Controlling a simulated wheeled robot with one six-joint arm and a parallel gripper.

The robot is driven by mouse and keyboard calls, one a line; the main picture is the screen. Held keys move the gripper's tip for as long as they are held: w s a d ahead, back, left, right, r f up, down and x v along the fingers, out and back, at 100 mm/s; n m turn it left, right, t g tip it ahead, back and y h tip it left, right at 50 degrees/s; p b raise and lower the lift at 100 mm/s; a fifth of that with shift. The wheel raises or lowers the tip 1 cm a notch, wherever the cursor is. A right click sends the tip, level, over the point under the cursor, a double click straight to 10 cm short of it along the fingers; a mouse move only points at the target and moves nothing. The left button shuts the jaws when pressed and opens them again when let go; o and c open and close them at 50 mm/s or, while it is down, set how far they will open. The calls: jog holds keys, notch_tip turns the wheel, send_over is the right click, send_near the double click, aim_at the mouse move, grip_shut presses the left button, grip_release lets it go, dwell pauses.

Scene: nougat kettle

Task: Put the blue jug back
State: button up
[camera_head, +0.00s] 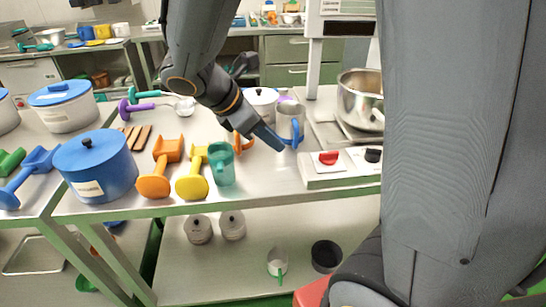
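A clear grey jug with a blue handle (290,122) stands upright on the steel table (262,180), left of the scale with the red and black knobs. Its blue handle faces me. My gripper (270,137) reaches down from the upper left, its blue-grey tip just left of the handle. I cannot tell whether the tip touches the handle, or whether the fingers are open or shut. My arm crosses in front of the things behind it.
A green jug (221,164), a yellow scoop (192,175), an orange scoop (158,170) and a blue lidded pot (95,165) stand to the left. A steel kettle (361,98) is at right. Bare tabletop lies in front of the jug.

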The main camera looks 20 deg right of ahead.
jog(key=s+f+m+y, duration=0.1)
jog(key=s+m, duration=0.1)
jog(key=s+f+m+g+y, duration=0.1)
jog(key=s+f+m, duration=0.1)
jog(key=s+f+m+y, duration=0.1)
jog(key=s+m, duration=0.1)
jog(key=shift+a+f+m+g, duration=0.15)
jog(key=shift+f+m+g, duration=0.15)
jog(key=shift+m+g, duration=0.1)
jog(key=s+a+f+m+y, duration=0.1)
jog(key=m, duration=0.2)
jog(key=s+f+m+y, duration=0.1)
jog(key=m+y, duration=0.1)
jog(key=m, duration=0.2)
jog(key=s+a+f+m+y, duration=0.1)
jog(key=m, duration=0.3)
jog(key=shift+s+a+f+t, duration=0.1)
jog(key=shift+s+a+t, duration=0.2)
jog(key=shift+t, duration=0.1)
